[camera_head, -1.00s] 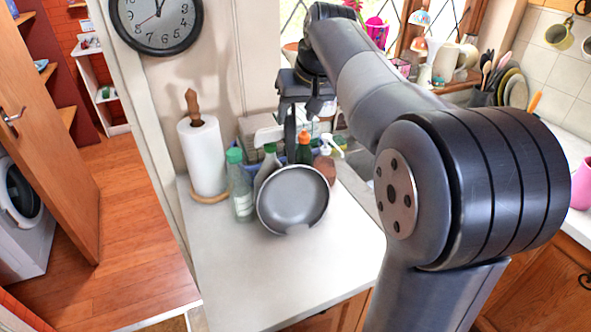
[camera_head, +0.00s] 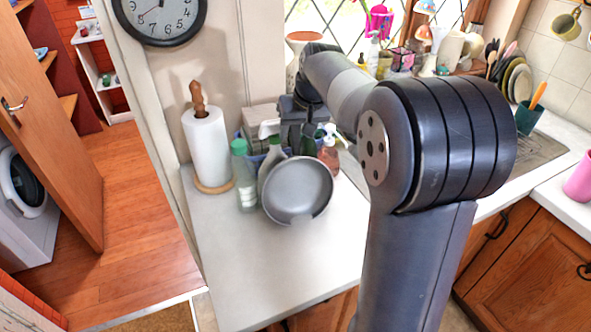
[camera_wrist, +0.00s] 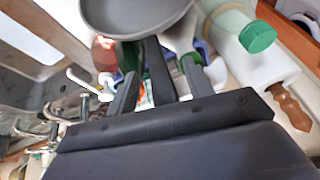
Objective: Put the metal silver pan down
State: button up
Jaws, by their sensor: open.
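The silver pan (camera_head: 297,192) is round and grey, with its inside facing me. It stands steeply tilted above the white counter (camera_head: 285,262), in front of several bottles. I cannot tell whether its lower rim touches the counter. In the wrist view the pan (camera_wrist: 135,15) is at the top, and its black handle (camera_wrist: 161,75) runs down between my fingers. My gripper (camera_head: 300,138) is just above the pan at the back of the counter. In the wrist view my gripper (camera_wrist: 160,72) is open, with a finger on each side of the handle.
A green-capped bottle (camera_head: 243,178) and a paper towel roll (camera_head: 207,150) stand left of the pan. A red-brown soap bottle (camera_head: 329,158) is right of it. The wall and window are close behind. The counter's front is clear.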

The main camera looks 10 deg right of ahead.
jog(key=shift+f, duration=0.15)
grip_shut()
dwell(0.4)
jog(key=shift+w, duration=0.1)
